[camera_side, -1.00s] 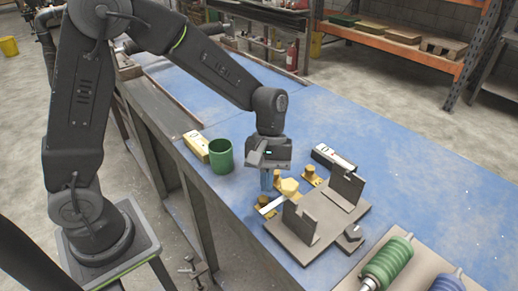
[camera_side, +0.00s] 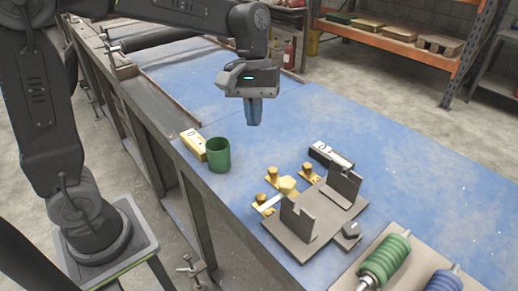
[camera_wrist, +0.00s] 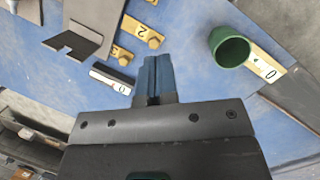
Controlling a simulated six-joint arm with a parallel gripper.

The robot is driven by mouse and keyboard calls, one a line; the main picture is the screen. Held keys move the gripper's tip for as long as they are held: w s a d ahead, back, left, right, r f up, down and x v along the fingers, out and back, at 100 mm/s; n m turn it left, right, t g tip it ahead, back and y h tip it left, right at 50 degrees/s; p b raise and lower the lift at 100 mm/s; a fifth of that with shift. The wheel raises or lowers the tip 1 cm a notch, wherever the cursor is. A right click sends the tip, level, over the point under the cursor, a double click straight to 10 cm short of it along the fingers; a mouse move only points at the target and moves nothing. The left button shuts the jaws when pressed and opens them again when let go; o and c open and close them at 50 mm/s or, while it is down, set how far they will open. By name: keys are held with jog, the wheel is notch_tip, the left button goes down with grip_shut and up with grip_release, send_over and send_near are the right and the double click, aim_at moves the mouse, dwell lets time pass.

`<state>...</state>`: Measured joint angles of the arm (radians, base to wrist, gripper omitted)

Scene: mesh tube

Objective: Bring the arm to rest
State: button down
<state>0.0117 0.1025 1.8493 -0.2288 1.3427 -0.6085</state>
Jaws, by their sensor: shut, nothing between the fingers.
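My gripper (camera_side: 254,112) hangs in the air above the blue table (camera_side: 190,85), fingers pointing down. Its blue fingers are together with nothing between them; they also show in the wrist view (camera_wrist: 155,70). In the side view it is behind and above the green cup (camera_side: 217,155) and the brass pieces, touching nothing. The cup stands upright beside a yellow block marked 0 (camera_side: 193,144); the wrist view also shows the cup (camera_wrist: 229,48) and the block (camera_wrist: 264,68).
A grey fixture plate with two uprights (camera_side: 292,236) stands at the front right. Several brass knobbed pieces (camera_side: 272,174) and a black-and-white block (camera_side: 331,156) lie beside it. A board holds a green mesh roll (camera_side: 384,262) and a blue one (camera_side: 446,284). The far tabletop is clear.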

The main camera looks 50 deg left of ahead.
jog(key=s+a+m+t+y, duration=0.2)
jog(key=s+a+m+t, duration=0.2)
jog(key=s, duration=1)
jog(key=m+t, duration=0.3)
jog(key=shift+s+r+m, duration=0.2)
jog(key=shift+r+m, duration=0.05)
jog(key=shift+m, duration=0.05)
jog(key=c, duration=1.8)
grip_release()
jog(key=shift+c, duration=0.2)
